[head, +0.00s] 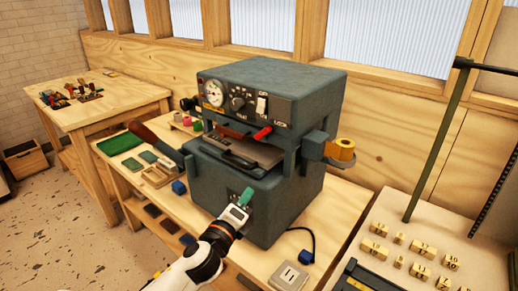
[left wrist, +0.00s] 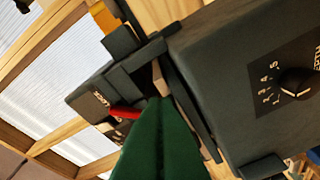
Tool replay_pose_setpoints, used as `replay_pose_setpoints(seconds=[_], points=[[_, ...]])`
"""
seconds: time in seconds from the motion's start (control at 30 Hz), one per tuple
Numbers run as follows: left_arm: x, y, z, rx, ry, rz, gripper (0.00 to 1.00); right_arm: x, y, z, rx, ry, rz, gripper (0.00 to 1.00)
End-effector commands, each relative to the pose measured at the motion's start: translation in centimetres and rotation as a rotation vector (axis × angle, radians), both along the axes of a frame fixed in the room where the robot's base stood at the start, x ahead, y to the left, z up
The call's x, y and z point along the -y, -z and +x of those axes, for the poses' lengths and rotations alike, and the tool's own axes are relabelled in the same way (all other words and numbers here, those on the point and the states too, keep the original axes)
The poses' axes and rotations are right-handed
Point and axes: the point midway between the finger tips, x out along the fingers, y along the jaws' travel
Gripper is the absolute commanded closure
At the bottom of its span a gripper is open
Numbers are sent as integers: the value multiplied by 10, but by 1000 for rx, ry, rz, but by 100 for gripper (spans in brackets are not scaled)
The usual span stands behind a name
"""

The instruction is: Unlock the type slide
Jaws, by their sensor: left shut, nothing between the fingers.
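The dark grey press (head: 290,190) stands on the wooden bench in the head view. In its front opening is a metal slide or plate (head: 262,153) with a dark bar across it; I cannot tell which part is its lock. A red-tipped lever (head: 262,133) sticks out above it, and a red part also shows in the left wrist view (left wrist: 124,113). My left gripper (head: 247,195), with green fingers, is shut and empty in front of the lower body, below the opening. Its fingers (left wrist: 160,105) fill the lower middle of the left wrist view. My right gripper is not in view.
A dial with numbers (left wrist: 297,83) is on the press's lower front. A yellow roll (head: 341,149) sits on the press's right side. Green pads and small blocks lie left of it. Brass type (head: 379,228) lies right.

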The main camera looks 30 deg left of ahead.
Motion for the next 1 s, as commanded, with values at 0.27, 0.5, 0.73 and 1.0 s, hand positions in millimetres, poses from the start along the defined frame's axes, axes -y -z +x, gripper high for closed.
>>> replay_pose_setpoints(seconds=[0.27,0.5,0.73,1.0], points=[[2,-26,11,71,54,256,100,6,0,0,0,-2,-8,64],[2,-26,11,71,54,255,100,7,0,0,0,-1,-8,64],[0,-31,25,72,53,253,100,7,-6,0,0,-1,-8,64],[-5,-42,78,73,51,250,100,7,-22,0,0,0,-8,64]])
